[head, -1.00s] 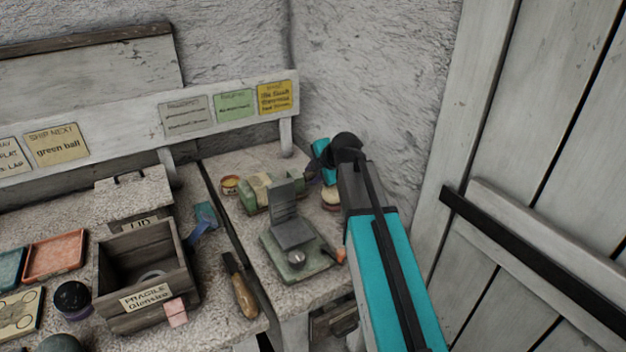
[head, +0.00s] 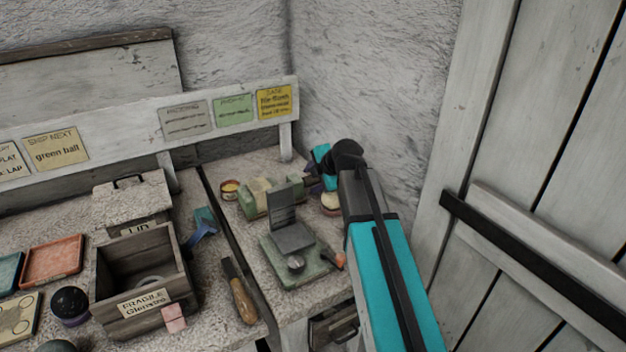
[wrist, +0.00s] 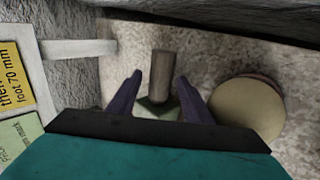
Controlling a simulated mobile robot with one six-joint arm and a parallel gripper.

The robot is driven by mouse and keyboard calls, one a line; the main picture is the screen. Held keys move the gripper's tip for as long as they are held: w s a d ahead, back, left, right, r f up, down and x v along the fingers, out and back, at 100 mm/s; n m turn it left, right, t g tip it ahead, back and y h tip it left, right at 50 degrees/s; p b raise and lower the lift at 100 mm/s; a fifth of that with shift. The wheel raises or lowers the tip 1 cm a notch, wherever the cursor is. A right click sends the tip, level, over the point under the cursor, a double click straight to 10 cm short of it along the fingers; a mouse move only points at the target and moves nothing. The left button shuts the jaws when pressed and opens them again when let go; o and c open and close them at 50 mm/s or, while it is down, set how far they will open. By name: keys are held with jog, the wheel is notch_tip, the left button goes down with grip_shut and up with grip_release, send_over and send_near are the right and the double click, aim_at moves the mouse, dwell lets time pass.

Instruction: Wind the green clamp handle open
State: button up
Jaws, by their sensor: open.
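The green clamp (head: 256,204) stands on the bench near the back corner, with pale blocks on top. In the wrist view, a brown-grey cylindrical handle (wrist: 162,72) stands out from a small green part (wrist: 158,108). My gripper (wrist: 157,92) is open, with one purple finger on each side of the handle's lower part. Gaps show between the handle and both fingers, so I cannot see contact. In the head view, my arm and wrist hide most of the gripper and the handle.
A round pale-topped pot (wrist: 248,108) sits close to the right finger. A green-based gauge stand (head: 296,262) is in front of the clamp. The wall (head: 375,70) is close behind, and a wooden crate (head: 140,285) stands to the left.

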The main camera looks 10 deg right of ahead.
jog(key=b+v, duration=0.1)
jog(key=v, duration=1.2)
jog(key=shift+s+r, duration=0.25)
jog(key=shift+r, duration=0.1)
